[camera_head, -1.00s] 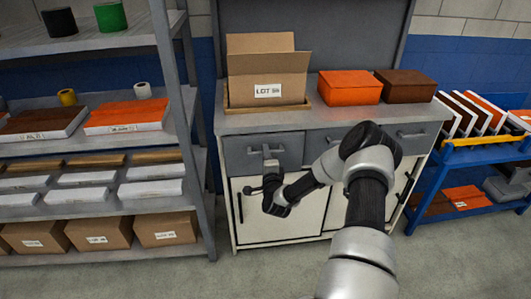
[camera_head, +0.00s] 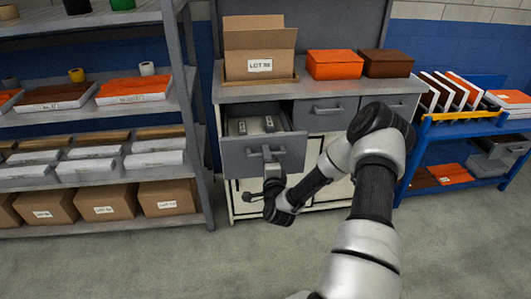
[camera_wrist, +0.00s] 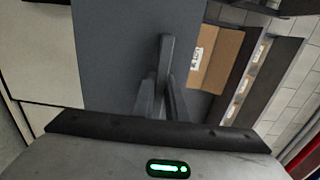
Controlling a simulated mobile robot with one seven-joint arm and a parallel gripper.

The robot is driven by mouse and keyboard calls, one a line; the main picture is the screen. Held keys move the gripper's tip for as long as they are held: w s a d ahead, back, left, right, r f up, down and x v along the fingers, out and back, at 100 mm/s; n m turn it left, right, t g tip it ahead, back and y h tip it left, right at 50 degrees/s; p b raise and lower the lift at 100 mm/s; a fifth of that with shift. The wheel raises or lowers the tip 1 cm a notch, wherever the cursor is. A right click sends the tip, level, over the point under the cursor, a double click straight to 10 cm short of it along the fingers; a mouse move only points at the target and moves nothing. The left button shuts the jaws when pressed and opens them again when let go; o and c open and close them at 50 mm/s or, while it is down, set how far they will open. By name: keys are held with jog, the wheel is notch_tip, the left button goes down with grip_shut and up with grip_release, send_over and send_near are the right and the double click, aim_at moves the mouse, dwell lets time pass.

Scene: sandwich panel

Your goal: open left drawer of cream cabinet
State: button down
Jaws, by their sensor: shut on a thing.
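The cream cabinet (camera_head: 245,203) has a grey top and grey drawer fronts. Its left drawer (camera_head: 285,154) is pulled well out, and white-and-grey items show inside it. My gripper (camera_head: 271,168) is at the front of this drawer, shut on its bar handle (camera_head: 254,154). In the wrist view, the two fingers of my gripper (camera_wrist: 162,100) close around the handle (camera_wrist: 166,55), with the grey drawer front (camera_wrist: 115,50) behind. The cabinet's middle drawer (camera_head: 326,110) and right drawer are shut. My arm hides part of the cabinet doors.
An open cardboard box (camera_head: 260,52), an orange box (camera_head: 334,64) and a brown box (camera_head: 387,63) stand on the cabinet top. A loaded grey shelf (camera_head: 203,150) is close on the left. A blue cart (camera_head: 445,190) stands right. The floor in front is clear.

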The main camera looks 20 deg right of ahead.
jog(key=shift+v, duration=1.3)
jog(key=c, duration=1.8)
grip_release()
jog(key=shift+o, duration=0.2)
jog(key=shift+s, duration=0.1)
jog(key=v, duration=1.7)
jog(key=shift+p, duration=0.3)
jog(key=shift+s+r, duration=0.1)
jog(key=shift+s, duration=0.05)
